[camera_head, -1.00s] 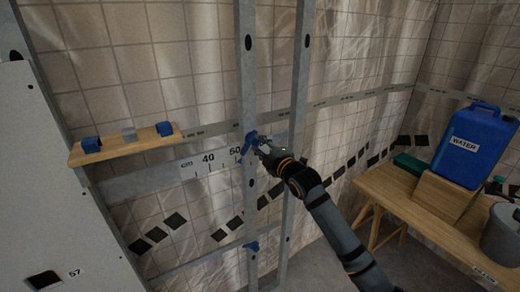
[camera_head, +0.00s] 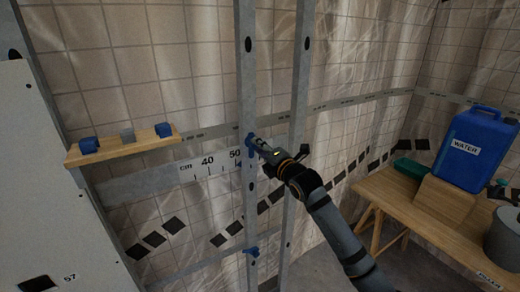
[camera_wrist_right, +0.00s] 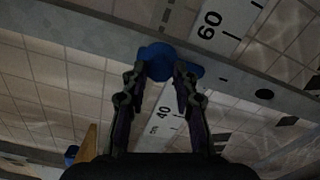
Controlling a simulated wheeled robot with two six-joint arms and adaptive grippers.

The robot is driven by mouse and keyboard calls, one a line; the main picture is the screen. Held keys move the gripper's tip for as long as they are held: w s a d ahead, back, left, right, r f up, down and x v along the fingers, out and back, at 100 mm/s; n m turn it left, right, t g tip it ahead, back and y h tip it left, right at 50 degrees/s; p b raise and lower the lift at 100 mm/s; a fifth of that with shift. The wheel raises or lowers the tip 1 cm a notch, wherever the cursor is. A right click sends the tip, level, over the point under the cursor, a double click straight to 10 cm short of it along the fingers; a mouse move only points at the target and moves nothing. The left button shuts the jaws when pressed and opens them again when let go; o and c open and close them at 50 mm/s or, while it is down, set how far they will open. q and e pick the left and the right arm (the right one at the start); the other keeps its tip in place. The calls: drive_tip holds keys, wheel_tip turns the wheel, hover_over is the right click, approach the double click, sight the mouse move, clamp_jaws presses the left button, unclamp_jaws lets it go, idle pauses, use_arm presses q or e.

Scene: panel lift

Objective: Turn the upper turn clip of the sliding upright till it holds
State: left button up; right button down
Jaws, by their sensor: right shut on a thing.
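The sliding upright (camera_head: 247,75) is a grey metal stud standing at the scale that reads cm, 40, 50. The blue upper turn clip (camera_head: 250,142) sits on it at the height of the scale. My right gripper (camera_head: 257,147) reaches in from the lower right and is shut on this clip. In the right wrist view the blue clip (camera_wrist_right: 158,60) lies between the two fingertips (camera_wrist_right: 158,78), against the grey upright (camera_wrist_right: 90,35). Part of the clip is hidden by the fingers. A blue lower clip (camera_head: 251,251) is on the upright further down. My left gripper is out of view.
A second grey stud (camera_head: 302,70) stands just right, behind my right arm. A bench (camera_head: 400,205) with a blue water can (camera_head: 472,150) stands at right.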

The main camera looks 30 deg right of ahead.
idle(0.4)
drive_tip(key=c, duration=1)
unclamp_jaws()
drive_tip(key=shift+c, duration=0.2)
drive_tip(key=s, duration=0.7)
drive_tip(key=shift+s+d, duration=0.2)
drive_tip(key=shift+d, duration=0.1)
